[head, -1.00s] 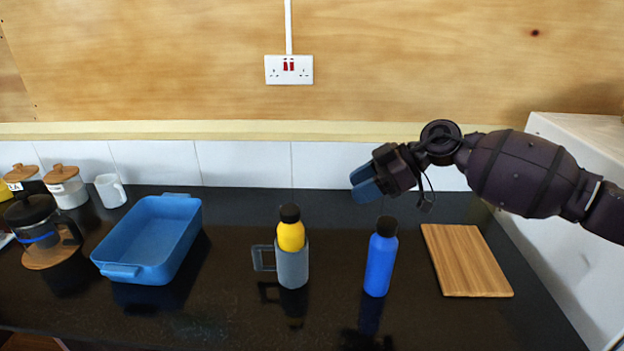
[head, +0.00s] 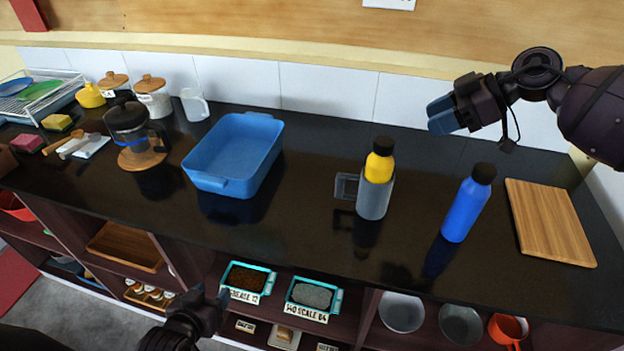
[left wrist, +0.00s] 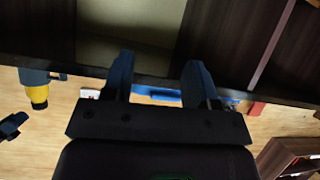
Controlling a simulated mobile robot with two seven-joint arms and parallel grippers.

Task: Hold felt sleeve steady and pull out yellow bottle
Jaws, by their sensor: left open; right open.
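The yellow bottle (head: 379,166) with a black cap stands upright in the grey felt sleeve (head: 374,199) on the black counter. The sleeve's handle (head: 346,187) points left. The bottle also shows in the left wrist view (left wrist: 38,96), at the left edge. My right gripper (head: 440,115) is open and empty, above the counter behind and to the right of the bottle. My left gripper (head: 212,300) is low at the front, below the counter edge, well apart from the bottle. In the left wrist view its fingers (left wrist: 157,85) are spread with nothing between them.
A blue bottle (head: 468,203) stands right of the sleeve, and a wooden board (head: 549,222) lies further right. A blue tray (head: 235,184) is to the left, with a coffee press (head: 128,124) beyond it. Open shelves holding trays and bowls (head: 402,312) are under the counter.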

